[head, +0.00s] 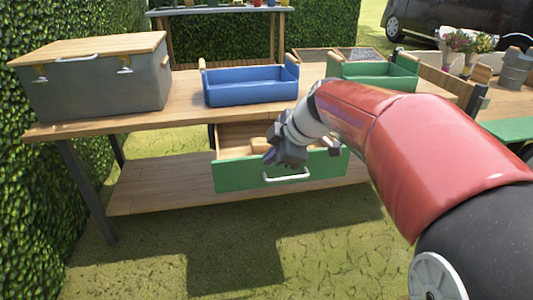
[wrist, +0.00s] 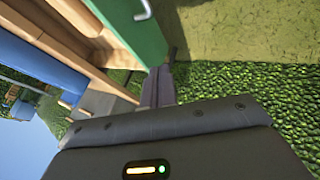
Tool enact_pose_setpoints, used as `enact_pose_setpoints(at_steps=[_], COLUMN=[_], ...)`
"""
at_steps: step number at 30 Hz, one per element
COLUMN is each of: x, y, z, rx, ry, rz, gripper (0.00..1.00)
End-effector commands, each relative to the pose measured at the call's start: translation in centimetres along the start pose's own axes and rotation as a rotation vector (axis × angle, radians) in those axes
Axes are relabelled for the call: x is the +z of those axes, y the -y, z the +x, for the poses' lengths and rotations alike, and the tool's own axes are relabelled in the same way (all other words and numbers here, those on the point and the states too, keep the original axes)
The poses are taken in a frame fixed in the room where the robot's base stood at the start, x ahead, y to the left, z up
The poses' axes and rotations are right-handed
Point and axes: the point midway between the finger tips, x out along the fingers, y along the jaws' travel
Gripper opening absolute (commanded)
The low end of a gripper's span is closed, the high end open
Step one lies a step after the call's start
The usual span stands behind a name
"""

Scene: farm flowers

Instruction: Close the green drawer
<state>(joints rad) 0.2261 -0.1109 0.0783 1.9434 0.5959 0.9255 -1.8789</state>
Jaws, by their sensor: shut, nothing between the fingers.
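The green drawer (head: 232,176) hangs under the wooden table and is pulled out, with its wooden inside showing. Its light handle (head: 286,175) is on the front panel. My gripper (head: 285,155) is in front of the upper part of the drawer and hides some of its opening and top edge. In the wrist view the green front panel (wrist: 140,32) and part of the handle (wrist: 143,9) show near the fingers. My gripper's fingers (wrist: 158,85) are together and empty, beside the panel's edge. Whether they touch it I cannot tell.
On the tabletop (head: 180,100) stand a grey chest (head: 100,85), a blue tray (head: 252,92) and a green tray (head: 375,79). A lower wooden shelf (head: 150,187) runs beneath the drawer. A hedge (head: 30,190) borders the left. The grass in front is clear.

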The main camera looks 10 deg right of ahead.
Motion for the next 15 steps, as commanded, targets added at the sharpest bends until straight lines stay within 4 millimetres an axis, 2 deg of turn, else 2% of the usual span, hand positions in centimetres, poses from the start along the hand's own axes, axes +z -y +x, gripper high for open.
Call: enact_pose_setpoints(at_steps=[3, 10, 15], x=[0.1, 0.0, -0.1], y=[0.1, 0.2, -2.3], z=[2.8, 7.7, 8.5], rx=[-0.005, -0.006, -0.001], ry=[-0.001, -0.001, -0.001], rz=[0.001, 0.000, 0.001], gripper=[0.00, 0.00, 0.00])
